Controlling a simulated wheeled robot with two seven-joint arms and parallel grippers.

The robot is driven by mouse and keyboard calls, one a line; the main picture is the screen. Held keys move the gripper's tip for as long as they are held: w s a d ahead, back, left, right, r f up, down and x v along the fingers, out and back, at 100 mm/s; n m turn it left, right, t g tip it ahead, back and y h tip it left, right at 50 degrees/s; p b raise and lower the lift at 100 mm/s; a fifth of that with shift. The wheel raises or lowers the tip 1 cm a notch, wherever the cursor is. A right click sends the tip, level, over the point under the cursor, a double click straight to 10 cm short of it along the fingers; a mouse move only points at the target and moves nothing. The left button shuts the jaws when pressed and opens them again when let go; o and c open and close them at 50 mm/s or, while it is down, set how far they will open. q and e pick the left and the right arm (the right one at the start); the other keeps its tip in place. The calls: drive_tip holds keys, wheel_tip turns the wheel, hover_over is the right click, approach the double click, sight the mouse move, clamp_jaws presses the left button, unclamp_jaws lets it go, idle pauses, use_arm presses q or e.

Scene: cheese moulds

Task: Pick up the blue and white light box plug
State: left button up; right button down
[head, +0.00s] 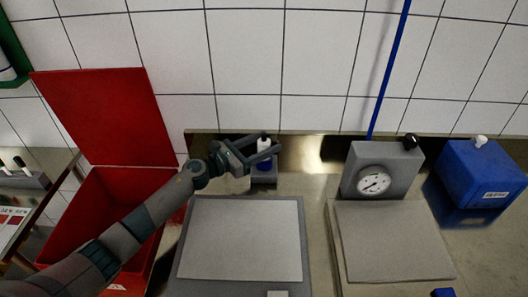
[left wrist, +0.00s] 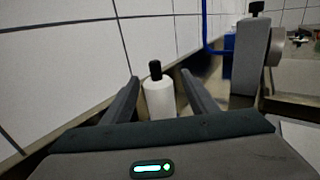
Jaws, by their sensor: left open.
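The blue and white plug (head: 264,160) stands upright in a small grey holder (head: 264,178) behind the light box (head: 302,232). In the left wrist view a white cylinder with a black top (left wrist: 160,100), which looks like the plug, stands between my fingers. My left gripper (head: 271,144) is open, with its fingers at the plug's upper part. I cannot tell whether either finger touches it. The plug's lower part is hidden in the left wrist view. My right gripper is not in view.
A red bin with a raised lid (head: 105,115) stands at the left. A grey scale with a round dial (head: 374,184) and a blue box (head: 478,180) stand to the right. A tiled wall (head: 245,55) rises close behind the holder. A blue upright rod (head: 389,70) runs up the wall.

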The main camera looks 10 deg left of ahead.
use_arm(q)
drive_tip(key=shift+p+x, duration=0.5)
drive_tip(key=shift+x, duration=1.4)
drive_tip(key=shift+a+f, duration=0.1)
drive_tip(key=shift+f, duration=0.1)
drive_tip(key=c, duration=1.2)
